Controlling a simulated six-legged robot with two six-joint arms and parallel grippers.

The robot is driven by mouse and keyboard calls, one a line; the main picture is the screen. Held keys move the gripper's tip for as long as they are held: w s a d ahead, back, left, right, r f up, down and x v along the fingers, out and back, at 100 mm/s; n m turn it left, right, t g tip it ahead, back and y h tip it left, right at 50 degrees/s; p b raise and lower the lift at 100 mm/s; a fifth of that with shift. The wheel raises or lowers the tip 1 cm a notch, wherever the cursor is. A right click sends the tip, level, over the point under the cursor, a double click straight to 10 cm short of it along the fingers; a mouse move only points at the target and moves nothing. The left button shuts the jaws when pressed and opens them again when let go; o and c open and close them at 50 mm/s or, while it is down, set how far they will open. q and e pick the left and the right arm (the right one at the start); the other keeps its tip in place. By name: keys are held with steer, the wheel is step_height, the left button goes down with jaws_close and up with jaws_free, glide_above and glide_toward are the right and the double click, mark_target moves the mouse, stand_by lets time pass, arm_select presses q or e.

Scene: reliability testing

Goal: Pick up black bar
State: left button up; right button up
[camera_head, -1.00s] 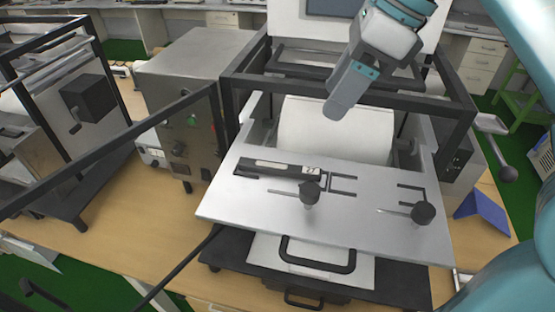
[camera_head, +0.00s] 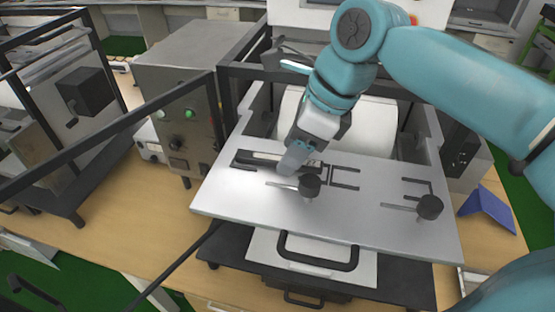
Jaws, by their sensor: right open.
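The black bar (camera_head: 247,160) lies flat on the silver metal plate (camera_head: 390,225), near its back left part, and has a pale label strip on top. My right gripper (camera_head: 288,168) comes down from above and to the right, over the right end of the bar, which it partly hides. The gripper is open. Its fingers overlap the bar in the picture, and I cannot tell whether they touch it. The bar still lies on the plate. My left gripper is not in view.
Two black knobs (camera_head: 309,186) (camera_head: 429,207) stand on the plate, the left one close to my gripper. A white roller (camera_head: 374,128) and black frame lie behind. A grey control box (camera_head: 185,95) stands left. A blue bracket (camera_head: 487,208) lies right.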

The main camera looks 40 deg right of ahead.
steer(key=shift+w+d+f, duration=0.15)
steer(key=shift+d+f, duration=0.05)
steer(key=shift+f, duration=0.4)
steer(key=shift+w+d+f, duration=0.15)
steer(key=shift+w, duration=0.05)
steer(key=shift+a, duration=0.55)
steer(key=c, duration=1)
steer(key=shift+d, duration=0.3)
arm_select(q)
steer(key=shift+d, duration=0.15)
arm_select(e)
steer(key=shift+a, duration=0.1)
